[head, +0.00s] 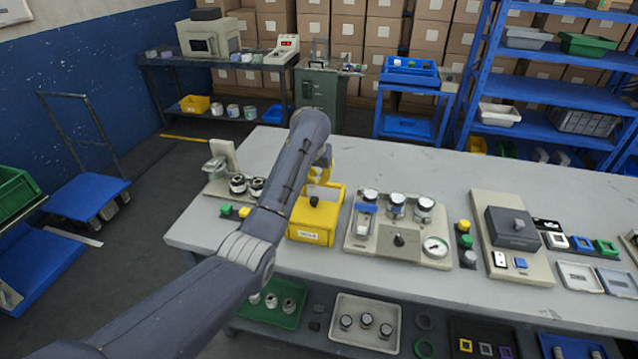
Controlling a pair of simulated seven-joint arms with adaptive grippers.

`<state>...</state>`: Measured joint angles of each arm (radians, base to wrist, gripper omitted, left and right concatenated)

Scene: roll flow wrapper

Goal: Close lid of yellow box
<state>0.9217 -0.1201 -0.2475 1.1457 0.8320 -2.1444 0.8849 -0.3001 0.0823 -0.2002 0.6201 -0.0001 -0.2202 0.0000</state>
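The yellow box (311,236) stands on the grey workbench, with a white label on its front. Its top looks open, and a small dark piece (314,201) shows at the opening. A yellow part (323,168), likely the raised lid, stands at the back of the box, partly covered by my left arm. My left arm crosses in front of the box's left side and ends above and behind it. My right gripper is out of view.
Right of the box stands a panel with jars and a gauge (435,247). A beige device (511,237) is farther right. Left of the arm are small jars (238,185) on a stand. The bench behind the box is mostly clear. Trays lie on the lower shelf.

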